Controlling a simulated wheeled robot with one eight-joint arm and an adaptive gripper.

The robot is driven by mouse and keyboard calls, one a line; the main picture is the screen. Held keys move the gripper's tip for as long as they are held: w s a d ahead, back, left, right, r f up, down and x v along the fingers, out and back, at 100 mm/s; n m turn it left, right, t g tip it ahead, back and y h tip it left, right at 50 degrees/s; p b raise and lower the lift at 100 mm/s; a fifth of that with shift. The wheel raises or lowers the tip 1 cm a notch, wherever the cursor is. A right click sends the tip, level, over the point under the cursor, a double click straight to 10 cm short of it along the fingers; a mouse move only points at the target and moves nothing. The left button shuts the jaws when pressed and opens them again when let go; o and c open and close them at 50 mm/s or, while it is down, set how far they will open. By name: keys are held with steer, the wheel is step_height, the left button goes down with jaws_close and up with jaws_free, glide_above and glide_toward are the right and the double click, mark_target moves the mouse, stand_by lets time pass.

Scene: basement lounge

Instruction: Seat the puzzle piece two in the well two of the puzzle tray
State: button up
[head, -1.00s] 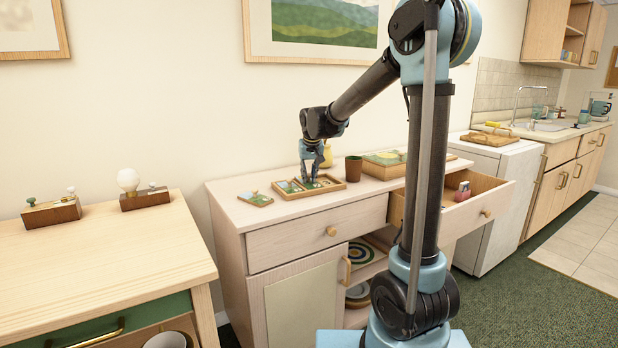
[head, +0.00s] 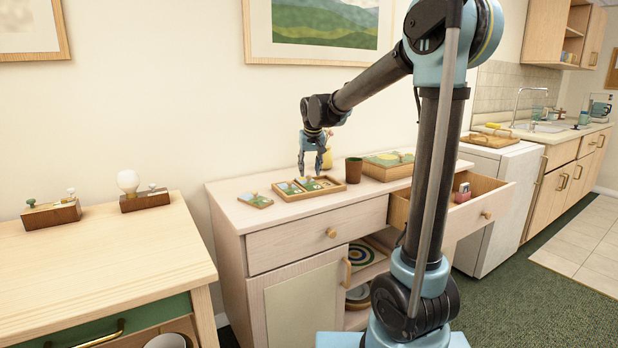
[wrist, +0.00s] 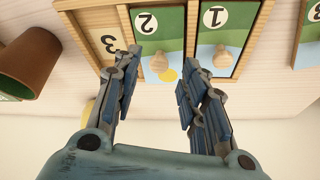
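The puzzle tray (head: 330,190) lies on the pale cabinet top, a wooden frame with wells side by side. In the wrist view its frame (wrist: 266,20) is at the top. Puzzle piece two (wrist: 148,30), green, blue and white with a "2", a round knob and a yellow dot, lies in well two and looks flat between the dividers. A piece marked "1" (wrist: 228,22) lies beside it. The well marked "3" (wrist: 107,32) shows bare wood. My gripper (head: 310,174) is above the tray. Its fingers (wrist: 172,58) are open on either side of piece two's knob, apparently not touching it.
A loose picture piece (head: 255,200) lies left of the tray. A brown cup (head: 354,170) stands close to its right, with a wooden box (head: 388,167) beyond. A yellow object (head: 327,158) stands behind my gripper. The right drawer (head: 468,207) is open.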

steer(key=v, duration=0.7)
steer(key=shift+s, duration=0.2)
steer(key=s+d+f, duration=0.3)
steer(key=s+d, duration=0.7)
steer(key=s+d+f, duration=0.4)
steer(key=s+f, duration=0.2)
steer(key=s, duration=0.2)
steer(key=s+d+f+m+g, duration=0.1)
steer(key=s+d+f, duration=0.3)
steer(key=s+f, duration=0.3)
steer(key=s+d+f+m+g+h, duration=0.1)
steer(key=s+d+f, duration=0.3)
steer(key=s, duration=0.6)
step_height(320, 180, down, 2)
steer(key=shift+s+d+f, duration=0.2)
steer(key=shift+d+f, duration=0.05)
steer(key=shift+d, duration=0.15)
